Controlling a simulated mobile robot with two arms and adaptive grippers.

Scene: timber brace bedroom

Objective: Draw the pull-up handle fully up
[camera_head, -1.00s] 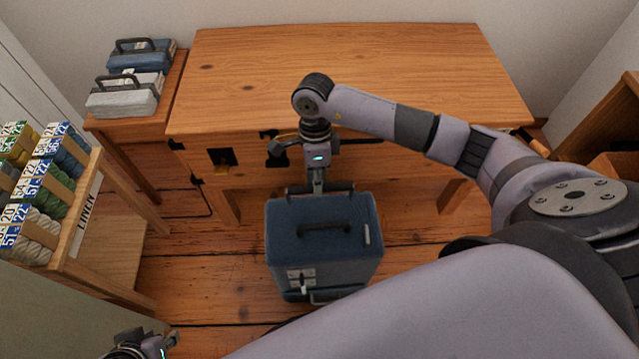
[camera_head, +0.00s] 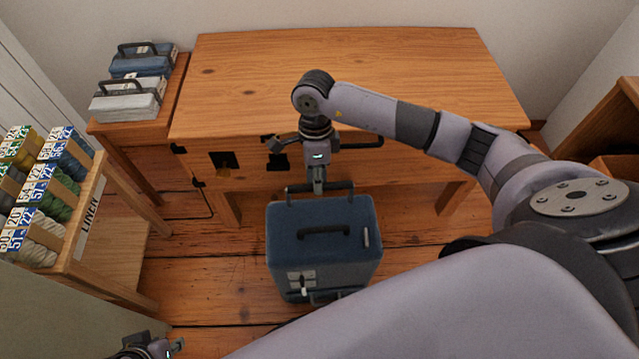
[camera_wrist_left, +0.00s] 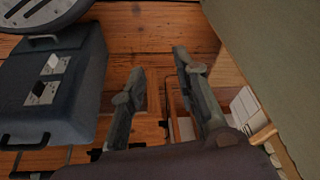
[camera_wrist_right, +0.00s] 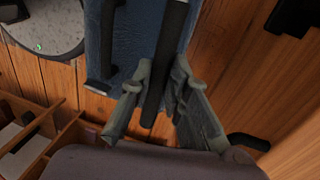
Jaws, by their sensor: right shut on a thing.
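A blue suitcase (camera_head: 322,248) stands upright on the wooden floor in front of the desk. Its dark pull-up handle bar (camera_head: 338,187) stands a little above the far edge of the top. My right gripper (camera_head: 319,186) points down at the bar and is shut on it. In the right wrist view the fingers (camera_wrist_right: 158,95) close around the dark bar (camera_wrist_right: 167,55), beside the blue case (camera_wrist_right: 130,40). My left gripper (camera_wrist_left: 158,62) is open and empty in its wrist view, apart from the suitcase (camera_wrist_left: 65,85); in the head view only part of it shows at the bottom left.
The wooden desk (camera_head: 350,75) stands just behind the suitcase. A side table (camera_head: 130,132) holds a blue and a white case. A shelf of yarn (camera_head: 60,205) stands at the left. Bare floor (camera_head: 205,275) lies left of the suitcase.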

